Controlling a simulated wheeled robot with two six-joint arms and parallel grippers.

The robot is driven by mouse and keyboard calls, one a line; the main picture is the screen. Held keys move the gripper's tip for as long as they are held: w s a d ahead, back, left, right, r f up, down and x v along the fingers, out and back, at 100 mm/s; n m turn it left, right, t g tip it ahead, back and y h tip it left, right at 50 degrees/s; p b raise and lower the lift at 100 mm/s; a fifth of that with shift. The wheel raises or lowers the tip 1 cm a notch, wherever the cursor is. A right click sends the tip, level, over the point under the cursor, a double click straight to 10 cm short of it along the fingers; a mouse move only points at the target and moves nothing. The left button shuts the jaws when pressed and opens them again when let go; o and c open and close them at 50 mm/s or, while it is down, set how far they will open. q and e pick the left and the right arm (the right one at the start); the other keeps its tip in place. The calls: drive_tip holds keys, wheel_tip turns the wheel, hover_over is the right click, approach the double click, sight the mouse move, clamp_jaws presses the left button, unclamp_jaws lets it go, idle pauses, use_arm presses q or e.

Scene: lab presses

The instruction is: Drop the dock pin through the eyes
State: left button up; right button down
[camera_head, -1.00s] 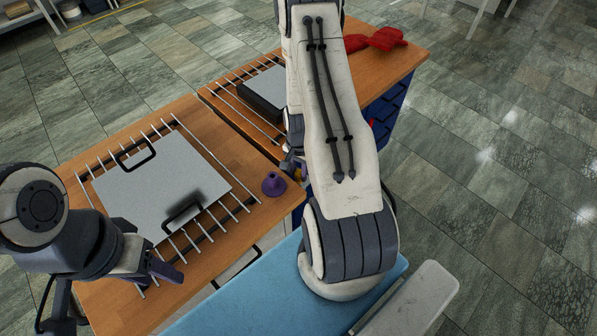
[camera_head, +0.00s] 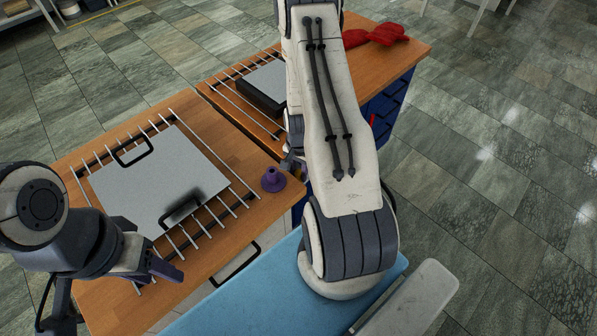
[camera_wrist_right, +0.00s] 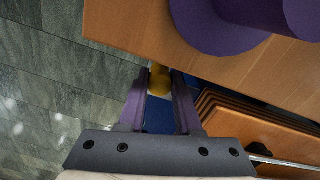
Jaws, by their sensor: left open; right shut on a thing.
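My right gripper (camera_wrist_right: 160,88) shows in the right wrist view with two purple fingers. It is shut on a small yellow thing (camera_wrist_right: 160,76), probably the dock pin, at the fingertips. The gripper is beside the edge of the near wooden table. A purple round-based piece (camera_head: 272,180) stands on that table's right corner, and it also looms at the top of the wrist view (camera_wrist_right: 212,30). In the head view my right arm hides most of its gripper. My left gripper (camera_head: 160,270) is open and empty at the near table's front left. I cannot make out the eyes.
The near wooden table (camera_head: 205,125) carries a rod rack with a grey handled plate (camera_head: 155,180). The far wooden table (camera_head: 400,52) holds another rack with a dark-edged plate (camera_head: 266,88) and red cloth-like items (camera_head: 377,35). Tiled floor lies open to the right.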

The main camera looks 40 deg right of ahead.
drive_tip(key=shift+f, duration=0.4)
drive_tip(key=c, duration=0.5)
unclamp_jaws()
drive_tip(key=shift+r, duration=0.1)
wheel_tip(320, 180, up, 10)
drive_tip(key=shift+r+b, duration=0.15)
drive_tip(key=shift+b, duration=0.4)
